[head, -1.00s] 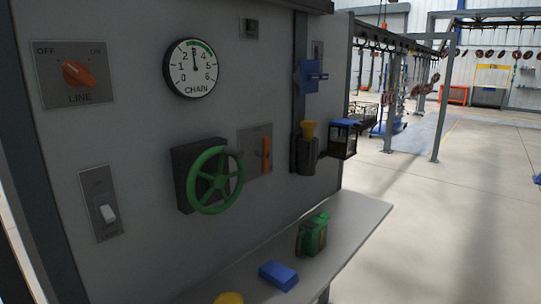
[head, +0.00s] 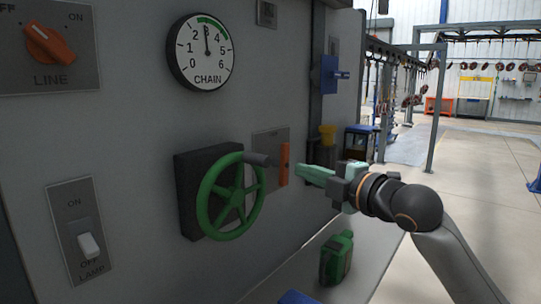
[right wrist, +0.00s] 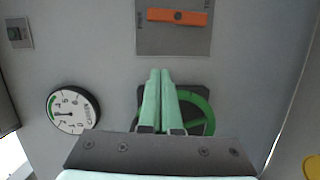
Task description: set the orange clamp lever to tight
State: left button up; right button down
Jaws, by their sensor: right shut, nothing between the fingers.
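The orange clamp lever (head: 284,164) stands upright on its grey plate (head: 265,141), just right of the green handwheel. In the right wrist view the lever (right wrist: 180,16) lies across the picture on its plate (right wrist: 172,41), with lettering at both ends too small to read surely. My right gripper (head: 299,169) has pale green fingers, shut and empty, pointing left toward the lever from its right side. In the right wrist view the closed fingertips (right wrist: 160,73) show below the lever, apart from it in the picture. My left gripper is not in view.
The green handwheel (head: 204,204), with a grey handle, sticks out beside the lever. A chain gauge (head: 201,52), LINE knob (head: 49,43) and lamp switch (head: 89,245) are on the panel. A green canister (head: 336,258) stands on the shelf below. Open floor lies right.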

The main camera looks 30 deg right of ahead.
aim_at(284, 165)
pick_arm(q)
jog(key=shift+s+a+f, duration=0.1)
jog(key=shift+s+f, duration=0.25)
pick_arm(e)
jog(key=shift+r, duration=0.1)
jog(key=shift+w, duration=0.15)
jog(key=w, duration=0.3)
jog(key=w+d+p, duration=0.1)
jog(key=w, duration=0.3)
jog(key=w+d+p, duration=0.1)
jog(key=w, duration=0.3)
jog(key=shift+w+d+f, duration=0.1)
jog(key=shift+w+f, duration=0.05)
jog(key=shift+f, duration=0.1)
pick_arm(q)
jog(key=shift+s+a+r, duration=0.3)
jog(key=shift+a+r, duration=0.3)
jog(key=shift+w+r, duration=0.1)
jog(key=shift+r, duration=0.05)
